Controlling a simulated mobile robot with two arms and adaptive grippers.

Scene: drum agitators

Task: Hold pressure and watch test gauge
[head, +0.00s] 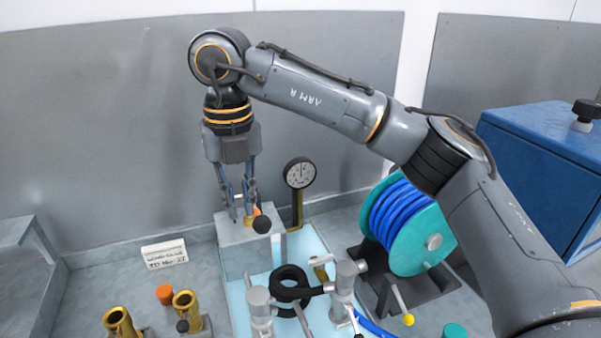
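The test gauge (300,173) has a dark round face with a light dial and stands upright on a brass-coloured stem behind the grey block (246,238). Its reading is too small to tell. My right gripper (241,217) points down over the block, left of the gauge, with its fingers around or just beside a small orange and brass part (254,212). A black ball knob (262,225) sits at the block's front right, close to the fingertips. I cannot tell whether the fingers grip anything. My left gripper is not in view.
A teal reel with blue hose (396,220) stands to the right, near a blue cabinet (545,140). Metal fittings with a black ring (290,285) stand in front. Brass cups (186,306), an orange cap (165,294) and a label card (165,254) are at left.

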